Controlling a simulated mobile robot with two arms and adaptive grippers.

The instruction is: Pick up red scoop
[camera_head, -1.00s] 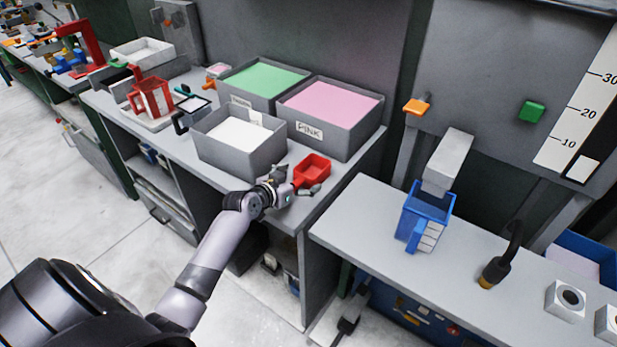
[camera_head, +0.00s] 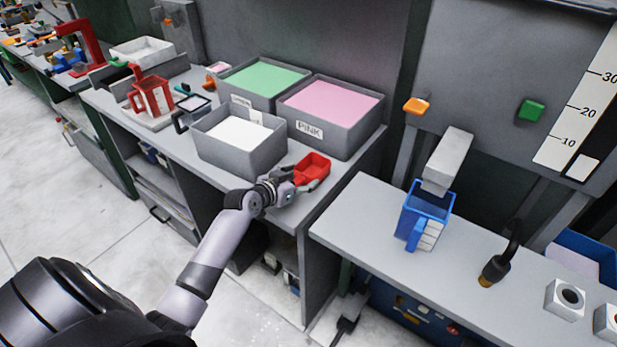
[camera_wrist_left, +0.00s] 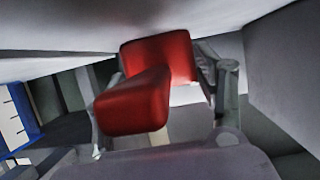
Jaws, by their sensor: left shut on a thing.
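The red scoop (camera_head: 312,166) is at the front right corner of the left bench, in front of the pink bin. My left gripper (camera_head: 302,182) reaches it from the front left, with its fingers on either side of the scoop's handle end. In the left wrist view the red scoop (camera_wrist_left: 158,62) fills the middle, its thick handle pointing at the camera, and the left gripper (camera_wrist_left: 160,110) has a finger at each side. The gripper is shut on the scoop. I cannot tell whether the scoop is touching the bench. My right gripper is not in view.
Open bins of white (camera_head: 240,150), green (camera_head: 262,76) and pink (camera_head: 330,103) material stand behind and left of the scoop. A red jug (camera_head: 152,97) is further left. A blue jug (camera_head: 425,216) stands on the right bench, across a gap.

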